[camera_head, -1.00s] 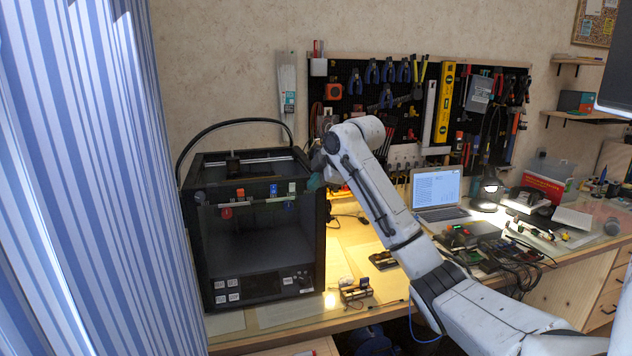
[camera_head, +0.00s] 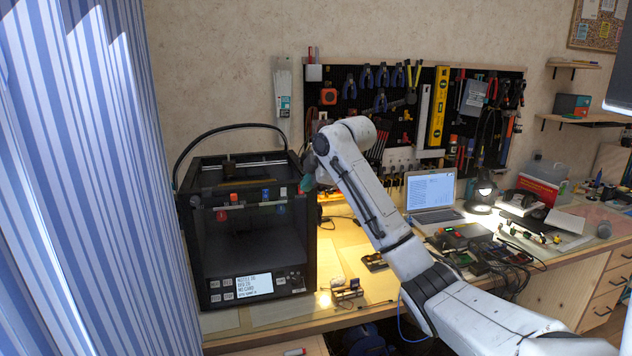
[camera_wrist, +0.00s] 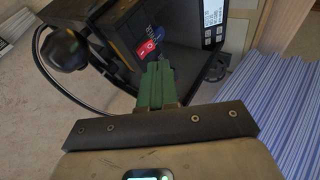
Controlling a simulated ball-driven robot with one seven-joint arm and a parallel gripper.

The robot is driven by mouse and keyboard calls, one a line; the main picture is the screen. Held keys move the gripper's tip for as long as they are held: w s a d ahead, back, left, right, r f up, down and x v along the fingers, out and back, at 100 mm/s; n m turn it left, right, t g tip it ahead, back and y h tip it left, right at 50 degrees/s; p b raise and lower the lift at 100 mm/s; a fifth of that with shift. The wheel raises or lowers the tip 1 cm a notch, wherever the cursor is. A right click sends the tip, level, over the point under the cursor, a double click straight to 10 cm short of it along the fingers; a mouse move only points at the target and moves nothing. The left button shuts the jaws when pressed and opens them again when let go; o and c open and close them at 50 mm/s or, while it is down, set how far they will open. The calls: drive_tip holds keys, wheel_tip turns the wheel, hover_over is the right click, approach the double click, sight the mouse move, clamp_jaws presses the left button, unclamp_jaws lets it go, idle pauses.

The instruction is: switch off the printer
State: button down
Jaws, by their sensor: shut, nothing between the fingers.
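The black printer (camera_head: 205,245) stands on the left of the bench in the head view, its front screen (camera_head: 247,286) lit with lines of text. The wrist view also shows the lit screen (camera_wrist: 213,12) at the upper right. A red rocker switch (camera_wrist: 147,50) with white marks sits on the printer's dark casing in the wrist view. My gripper (camera_wrist: 157,66) is shut and empty, its green fingers just below the switch. Whether they touch it, I cannot tell. In the head view the arm's end is at the printer's right side and the switch is not visible.
A black spool-like knob (camera_wrist: 64,50) and a cable lie left of the fingers in the wrist view. In the head view small electronics (camera_head: 347,292) lie right of the printer, with a laptop (camera_head: 431,192) farther right. A striped curtain (camera_head: 80,180) hangs at the left.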

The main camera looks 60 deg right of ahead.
drive_tip(key=s+r+b, duration=0.1)
drive_tip(key=s+r, duration=0.4)
drive_tip(key=r, duration=0.3)
drive_tip(key=shift+a+r+b, duration=0.25)
drive_tip(key=shift+a+b, duration=0.15)
drive_tip(key=shift+a, duration=0.05)
drive_tip(key=shift+s+r+m+g+y+b, duration=0.15)
drive_tip(key=shift+m+g+y+b, duration=0.15)
drive_tip(key=shift+g+y+b, duration=1.05)
drive_tip(key=shift+t, duration=0.25)
